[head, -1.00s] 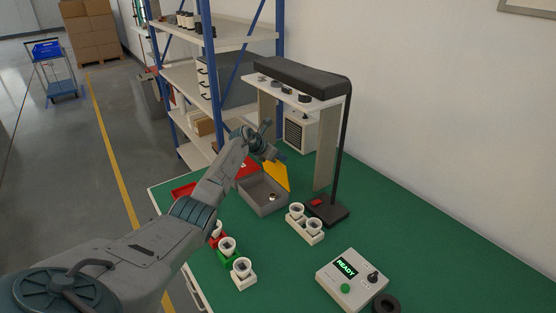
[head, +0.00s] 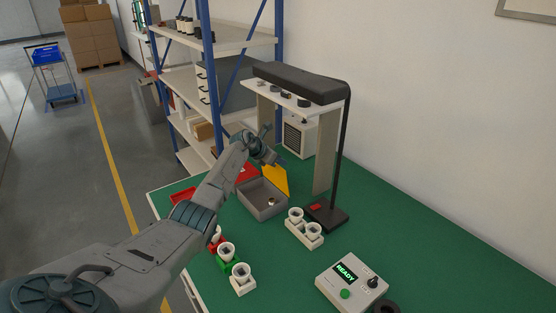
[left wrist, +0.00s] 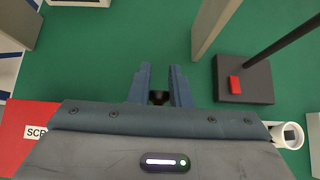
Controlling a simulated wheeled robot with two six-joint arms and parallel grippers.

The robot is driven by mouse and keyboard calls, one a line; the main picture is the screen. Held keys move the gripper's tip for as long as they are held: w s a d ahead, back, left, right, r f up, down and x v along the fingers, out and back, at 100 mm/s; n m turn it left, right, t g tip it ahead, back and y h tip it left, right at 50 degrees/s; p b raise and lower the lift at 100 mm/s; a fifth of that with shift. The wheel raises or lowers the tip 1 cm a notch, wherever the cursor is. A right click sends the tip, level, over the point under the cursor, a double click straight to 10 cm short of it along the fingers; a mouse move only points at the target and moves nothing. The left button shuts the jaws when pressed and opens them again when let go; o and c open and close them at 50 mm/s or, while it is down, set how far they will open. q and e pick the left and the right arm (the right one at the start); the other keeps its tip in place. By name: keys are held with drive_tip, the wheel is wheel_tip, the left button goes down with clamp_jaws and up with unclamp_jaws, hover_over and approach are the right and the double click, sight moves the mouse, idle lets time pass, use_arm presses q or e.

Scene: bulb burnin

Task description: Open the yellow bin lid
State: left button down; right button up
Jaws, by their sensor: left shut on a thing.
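The yellow bin lid (head: 275,180) stands steeply raised at the back of a grey bin (head: 265,205) on the green bench. The bin's top is open, and a small round object (head: 271,201) shows inside. My left gripper (head: 270,157) is at the upper edge of the lid and partly hides it. In the left wrist view the left gripper's fingers (left wrist: 161,82) are close together around a small dark piece (left wrist: 159,97), which I take to be the lid's grip. The lid's panel is hidden there. My right gripper is out of view.
A lamp stand (head: 326,214) rises right of the bin. A red bin (head: 183,195) is to the left. White sockets (head: 304,228) stand in front, with more on coloured blocks (head: 229,262). A tester reading READY (head: 351,280) is at front right. Shelving (head: 235,40) stands behind.

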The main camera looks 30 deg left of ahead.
use_arm(q)
drive_tip(key=shift+s+d+f, duration=0.15)
drive_tip(key=shift+d+f, duration=0.15)
drive_tip(key=shift+f, duration=0.4)
drive_tip(key=c, duration=1.4)
unclamp_jaws()
drive_tip(key=shift+c, duration=0.2)
drive_tip(key=shift+o, duration=0.4)
drive_tip(key=shift+w, duration=0.35)
drive_tip(key=shift+a+r, duration=0.1)
drive_tip(key=shift+r, duration=0.05)
drive_tip(key=b+v, duration=0.2)
drive_tip(key=v, duration=0.8)
drive_tip(key=shift+s+r+b, duration=0.2)
drive_tip(key=shift+s+b, duration=0.1)
drive_tip(key=shift+a, duration=0.1)
